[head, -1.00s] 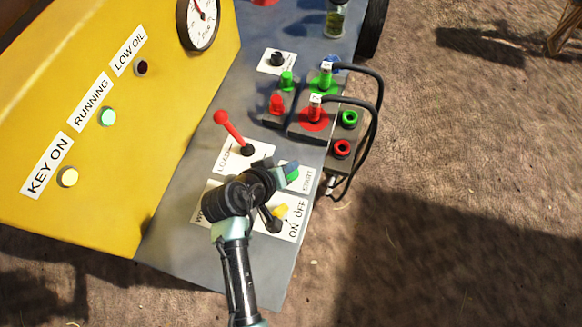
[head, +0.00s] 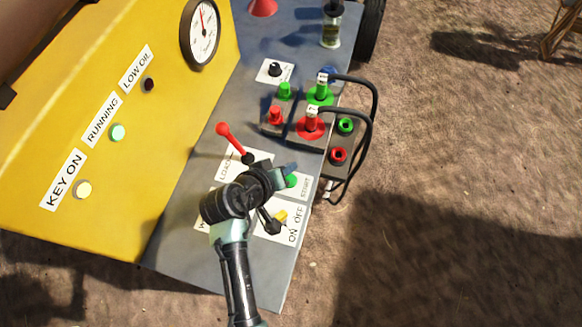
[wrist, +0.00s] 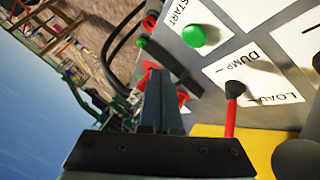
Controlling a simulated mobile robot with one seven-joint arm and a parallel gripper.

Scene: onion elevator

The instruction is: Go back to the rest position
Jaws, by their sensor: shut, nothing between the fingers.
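My gripper (head: 284,175) is over the lower half of the grey control panel (head: 217,272) in the head view. In the wrist view its fingers (wrist: 155,85) are shut together with nothing between them. In the head view its tip overlaps the green START button (head: 292,181). In the wrist view this button (wrist: 194,36) stands clear of the fingers, so I see no contact there. My arm hides part of the labels below.
A red-knobbed lever (head: 232,138) stands left of my gripper and also shows in the wrist view (wrist: 232,92). A yellow ON/OFF switch (head: 281,215) is below. Cabled red and green connectors (head: 311,124) stand above. Open dirt ground (head: 450,150) lies to the right.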

